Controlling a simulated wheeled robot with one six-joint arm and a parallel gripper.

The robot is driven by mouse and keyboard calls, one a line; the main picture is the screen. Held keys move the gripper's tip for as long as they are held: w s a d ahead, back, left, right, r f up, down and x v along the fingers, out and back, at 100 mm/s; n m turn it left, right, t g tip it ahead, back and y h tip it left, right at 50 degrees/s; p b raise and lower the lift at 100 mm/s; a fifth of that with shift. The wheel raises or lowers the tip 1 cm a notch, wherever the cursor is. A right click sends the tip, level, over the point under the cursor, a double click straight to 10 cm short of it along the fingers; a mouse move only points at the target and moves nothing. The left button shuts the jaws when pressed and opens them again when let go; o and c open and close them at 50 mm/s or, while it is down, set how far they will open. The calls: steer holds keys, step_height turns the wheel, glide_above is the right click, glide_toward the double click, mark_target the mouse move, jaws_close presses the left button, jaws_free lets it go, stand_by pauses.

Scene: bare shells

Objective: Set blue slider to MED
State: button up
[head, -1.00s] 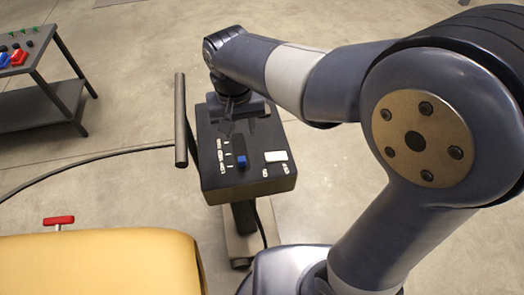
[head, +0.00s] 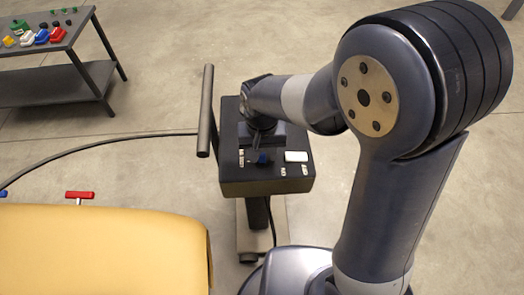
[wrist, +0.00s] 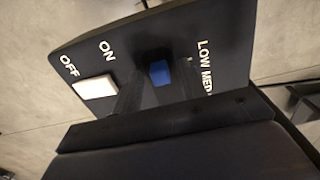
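The blue slider (head: 262,157) sits on the dark control box (head: 265,186), near the front of its slot in the head view. In the wrist view the blue slider (wrist: 160,73) shows between the two dark fingers of my gripper (wrist: 157,88). The fingers are apart, with a gap on each side of the slider. The labels LOW and MED (wrist: 206,78) stand right of the slider there; any further label is hidden. In the head view my gripper (head: 260,140) is over the box, just behind the slider, and hides part of the slot.
A white switch (wrist: 96,87) marked ON and OFF is beside the slider. A grey bar (head: 207,110) rises left of the box. A table (head: 60,48) with coloured parts stands behind.

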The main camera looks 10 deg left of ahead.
steer(key=shift+c, duration=0.6)
jaws_close()
